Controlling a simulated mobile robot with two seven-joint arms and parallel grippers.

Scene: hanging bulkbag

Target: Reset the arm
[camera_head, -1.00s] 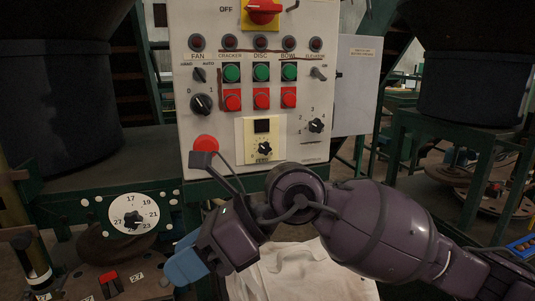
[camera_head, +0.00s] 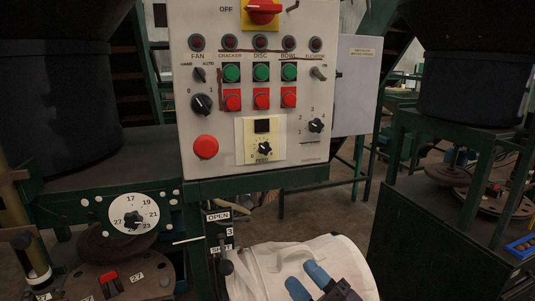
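My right gripper (camera_head: 308,278) shows at the bottom edge, right of centre, with two blue fingertips pointing up and left. The fingertips are apart with a gap between them and nothing seen in it, in front of the white bulk bag (camera_head: 353,262). Only the fingers and part of the dark gripper body show; the rest of the arm is out of view. My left gripper is not in view.
A grey control panel (camera_head: 225,125) with a red stop button (camera_head: 205,147) stands ahead. Left are a numbered dial (camera_head: 134,213) and a dark drum. A lever (camera_head: 226,266) stands by an OPEN label (camera_head: 218,216), left of the bag. A green frame stands right.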

